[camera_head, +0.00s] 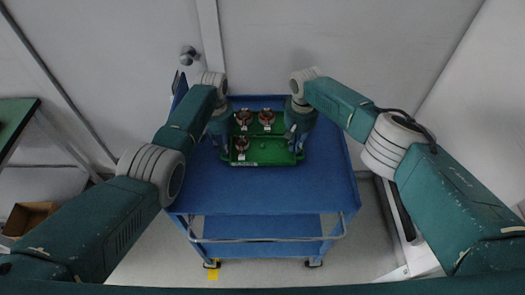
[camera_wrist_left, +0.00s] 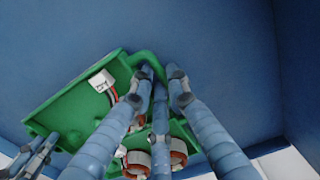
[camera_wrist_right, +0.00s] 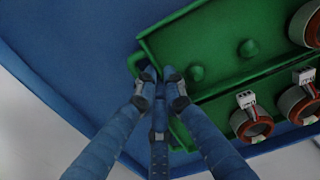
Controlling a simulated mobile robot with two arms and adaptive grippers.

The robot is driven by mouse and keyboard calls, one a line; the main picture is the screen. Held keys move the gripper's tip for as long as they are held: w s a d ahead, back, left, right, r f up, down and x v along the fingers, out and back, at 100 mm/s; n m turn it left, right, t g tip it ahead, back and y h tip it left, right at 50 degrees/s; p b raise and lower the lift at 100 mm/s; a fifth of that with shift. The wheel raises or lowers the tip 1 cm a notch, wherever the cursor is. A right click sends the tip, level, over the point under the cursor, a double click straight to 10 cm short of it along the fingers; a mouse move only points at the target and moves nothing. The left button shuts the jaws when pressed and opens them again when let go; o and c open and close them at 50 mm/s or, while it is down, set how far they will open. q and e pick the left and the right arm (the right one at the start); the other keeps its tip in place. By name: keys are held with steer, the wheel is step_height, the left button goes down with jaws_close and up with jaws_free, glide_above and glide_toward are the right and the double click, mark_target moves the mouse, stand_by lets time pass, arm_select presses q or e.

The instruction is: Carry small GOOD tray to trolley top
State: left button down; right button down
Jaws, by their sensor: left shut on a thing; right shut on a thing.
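The arms hide parts of both tray ends in the head view.
The trolley top has free room in front of the tray. Lower blue shelves (camera_head: 262,227) and a front rail show below. A green-topped table (camera_head: 14,120) and a brown box (camera_head: 28,219) stand at left. Walls are close behind.

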arm_select(q)
steer(key=shift+a+f+b, duration=0.1)
steer(key=shift+f+b, duration=0.25)
steer(key=shift+f, duration=0.3)
arm_select(e)
steer(key=shift+d+f, duration=0.2)
steer(key=shift+f, duration=0.45)
arm_select(q)
steer(key=c, duration=2.1)
jaws_free()
steer(key=shift+w, duration=0.1)
arm_select(e)
steer(key=c, duration=2.3)
jaws_free()
steer(key=shift+w, duration=0.1)
arm_select(q)
steer(key=o, duration=0.4)
arm_select(e)
steer(key=o, duration=0.4)
arm_select(q)
steer(key=shift+r, duration=0.1)
arm_select(e)
steer(key=shift+o, duration=0.2)
steer(key=shift+a+r, duration=0.1)
